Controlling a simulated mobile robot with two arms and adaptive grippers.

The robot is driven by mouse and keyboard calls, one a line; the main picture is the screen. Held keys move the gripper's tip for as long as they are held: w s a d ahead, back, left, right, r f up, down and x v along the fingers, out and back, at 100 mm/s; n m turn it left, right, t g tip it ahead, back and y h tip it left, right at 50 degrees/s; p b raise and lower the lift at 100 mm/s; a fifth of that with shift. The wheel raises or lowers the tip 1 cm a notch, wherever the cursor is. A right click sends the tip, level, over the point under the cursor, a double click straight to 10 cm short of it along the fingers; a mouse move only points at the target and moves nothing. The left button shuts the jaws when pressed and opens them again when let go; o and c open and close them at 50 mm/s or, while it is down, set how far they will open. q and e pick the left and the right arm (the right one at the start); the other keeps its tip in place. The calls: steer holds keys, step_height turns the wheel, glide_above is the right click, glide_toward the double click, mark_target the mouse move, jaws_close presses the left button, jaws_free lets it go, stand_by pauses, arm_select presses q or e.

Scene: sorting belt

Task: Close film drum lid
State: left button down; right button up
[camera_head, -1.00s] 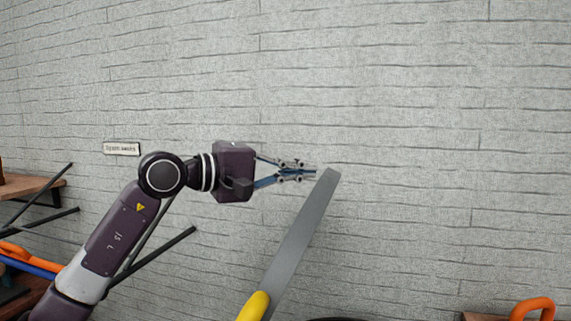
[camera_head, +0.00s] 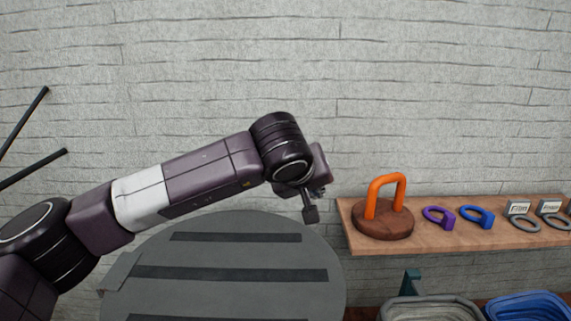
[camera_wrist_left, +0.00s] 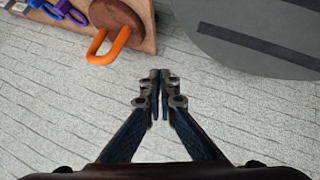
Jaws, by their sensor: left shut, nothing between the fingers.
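A large grey round panel (camera_head: 235,254) with dark stripes stands at the lower middle of the head view. It may be the drum lid, but I cannot tell. Part of it shows at the top right of the left wrist view (camera_wrist_left: 225,40). No drum body is clearly visible. My left gripper (camera_wrist_left: 160,76) is shut and empty, its fingertips together, apart from the panel in the wrist view. My right gripper is not in view.
A wooden shelf (camera_head: 362,242) at right holds a round brown block (camera_head: 383,226) with an orange handle (camera_head: 373,195), purple and blue rings, and a small "Film" sign (camera_head: 518,208). A grey bin (camera_head: 430,311) and a blue bin (camera_head: 530,306) stand below. Brick wall behind is clear.

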arm_select(q)
steer(key=d+f+b, duration=0.2)
steer(key=f, duration=0.3)
steer(key=d+f+m+y+b, duration=0.1)
steer(key=f+b, duration=0.1)
steer(key=f, duration=0.3)
steer(key=d+f+y+b, duration=0.1)
steer(key=d+f+b, duration=0.1)
steer(key=f, duration=0.3)
steer(key=shift+s+d+f, duration=0.1)
steer(key=shift+d+f, duration=0.2)
steer(key=shift+d, duration=0.05)
steer(key=shift+d+f+y, duration=0.1)
steer(key=shift+f+y, duration=0.2)
steer(key=shift+f, duration=0.2)
